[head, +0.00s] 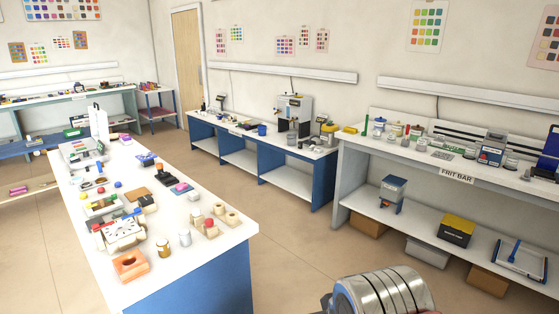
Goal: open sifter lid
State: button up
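I cannot tell for certain which thing is the sifter, and no lid stands out clearly. A small blue and grey machine (392,192) stands upright on the lower shelf of the frit bar. A dark and white device with a blue label (492,149) stands on the frit bar counter, near several small jars (397,129). A ribbed silver cylinder at the bottom edge, cut off by the frame, looks like part of my arm. My gripper's fingers do not show.
The white frit bar counter (462,174) runs along the right wall; its lower shelf holds a yellow-topped black box (456,231) and a blue-framed tray (521,259). A cluttered white-topped table (205,262) fills the left. Bare floor (290,245) lies between them.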

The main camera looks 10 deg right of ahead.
aim_at(502, 138)
jog(key=z, duration=1.95)
jog(key=i, duration=2.6)
